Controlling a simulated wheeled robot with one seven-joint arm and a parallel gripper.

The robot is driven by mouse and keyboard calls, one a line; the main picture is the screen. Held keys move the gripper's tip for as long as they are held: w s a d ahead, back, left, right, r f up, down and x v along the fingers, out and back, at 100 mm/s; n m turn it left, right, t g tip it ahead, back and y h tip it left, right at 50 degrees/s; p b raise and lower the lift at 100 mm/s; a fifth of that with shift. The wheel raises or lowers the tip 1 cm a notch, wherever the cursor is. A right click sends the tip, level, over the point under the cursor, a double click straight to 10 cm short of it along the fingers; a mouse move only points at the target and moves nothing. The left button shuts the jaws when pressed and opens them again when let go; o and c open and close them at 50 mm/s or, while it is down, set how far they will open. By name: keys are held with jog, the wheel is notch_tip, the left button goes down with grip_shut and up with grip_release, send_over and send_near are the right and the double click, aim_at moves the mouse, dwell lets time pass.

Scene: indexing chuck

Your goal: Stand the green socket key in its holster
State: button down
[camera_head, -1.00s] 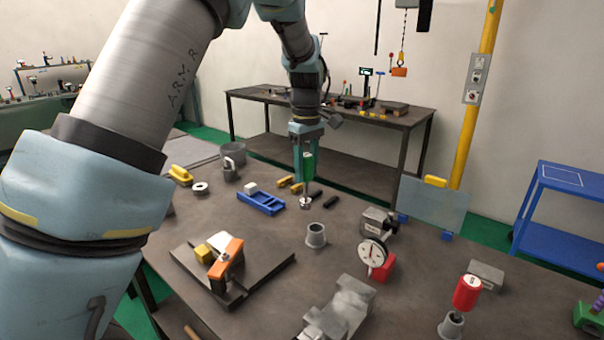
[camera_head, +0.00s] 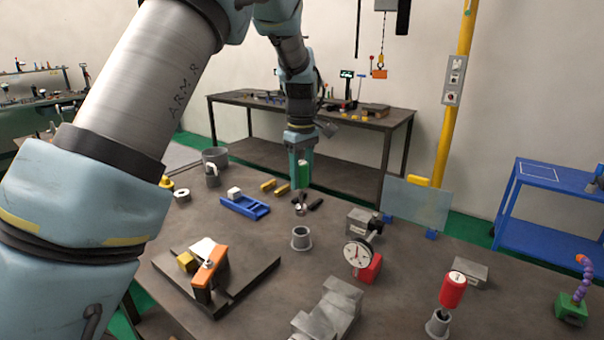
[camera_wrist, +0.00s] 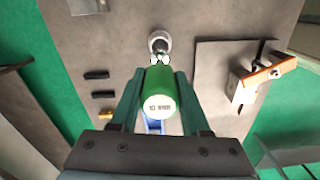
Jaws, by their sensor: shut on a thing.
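The green socket key (camera_head: 303,173) is held upright in my gripper (camera_head: 302,158), with its metal lower end (camera_head: 299,209) pointing down above the table. In the wrist view the green handle (camera_wrist: 160,93) sits between the two fingers of my gripper (camera_wrist: 158,88), which are shut on it. A grey, open-topped, flanged cup (camera_head: 302,238), which looks like the holster, stands empty on the table, nearer the camera than the key. It also shows in the wrist view (camera_wrist: 159,38), just beyond the key's end. The key is apart from it.
An orange clamp (camera_head: 208,268) on a dark plate lies front left. A blue tray (camera_head: 246,208) and black pieces (camera_head: 315,204) lie nearby. A red-handled tool (camera_head: 453,290) stands in another cup front right.

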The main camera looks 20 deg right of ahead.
aim_at(301, 190)
jog(key=shift+f+b, duration=0.9)
jog(key=shift+f, duration=1.25)
jog(key=shift+p, duration=0.6)
jog(key=shift+f+b, duration=1.4)
jog(key=shift+f, duration=1.5)
jog(key=shift+c, duration=1.5)
grip_release()
notch_tip(301, 190, up, 11)
jog(key=b, duration=0.3)
jog(key=shift+f, duration=0.1)
